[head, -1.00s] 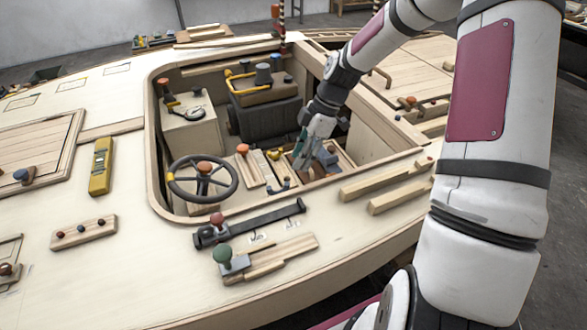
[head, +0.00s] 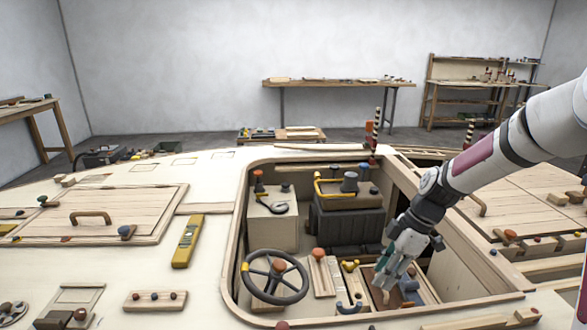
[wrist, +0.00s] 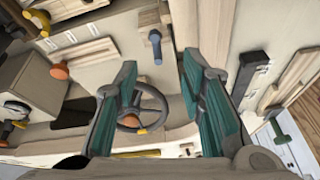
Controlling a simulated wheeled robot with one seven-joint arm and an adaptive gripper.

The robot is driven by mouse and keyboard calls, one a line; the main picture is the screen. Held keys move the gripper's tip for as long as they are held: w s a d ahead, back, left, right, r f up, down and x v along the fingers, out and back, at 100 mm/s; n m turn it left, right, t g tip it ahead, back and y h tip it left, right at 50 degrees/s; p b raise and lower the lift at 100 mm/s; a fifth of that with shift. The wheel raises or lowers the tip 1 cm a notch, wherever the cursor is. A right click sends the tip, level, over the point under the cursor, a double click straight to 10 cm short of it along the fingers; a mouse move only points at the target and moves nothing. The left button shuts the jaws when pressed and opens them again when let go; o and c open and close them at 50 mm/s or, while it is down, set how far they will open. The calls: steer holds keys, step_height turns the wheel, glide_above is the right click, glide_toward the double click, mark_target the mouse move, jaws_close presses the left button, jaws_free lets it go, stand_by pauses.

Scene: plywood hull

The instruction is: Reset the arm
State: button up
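My gripper (head: 394,272) hangs at the end of my arm over the right part of the cockpit well, pointing down, above a small wooden panel with a blue knob (head: 409,286). In the wrist view my gripper's two teal fingers (wrist: 160,95) stand apart with a clear gap between them and nothing held. Through and beside the gap, the wrist view shows the steering wheel (wrist: 136,108) and a blue-tipped lever (wrist: 155,46). Whether the fingertips touch the panel cannot be told from the head view.
The cockpit's wooden rim (head: 240,230) surrounds the well. The steering wheel also shows in the head view (head: 273,278). A dark engine block (head: 349,215) stands at the well's back. A yellow level (head: 188,241) lies on the left deck. Workbenches (head: 338,82) stand by the far wall.

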steer(key=s+a+r+m+t+h+p, duration=0.1)
steer(key=s+a+r+m+h+p, duration=0.15)
steer(key=s+r, duration=0.6)
steer(key=s+a+r+m+h+p, duration=0.2)
steer(key=s+r+m, duration=0.25)
steer(key=r, duration=0.65)
steer(key=s+a+r+m+t+p, duration=0.1)
steer(key=s+r+m, duration=0.3)
steer(key=s, duration=0.5)
steer(key=s+a+r+m+t+p, duration=0.1)
steer(key=s+r+m, duration=0.3)
steer(key=s, duration=0.5)
steer(key=shift+r+t+p, duration=0.45)
steer(key=shift+t+p, duration=0.05)
steer(key=shift+p, duration=0.15)
steer(key=shift+s, duration=0.1)
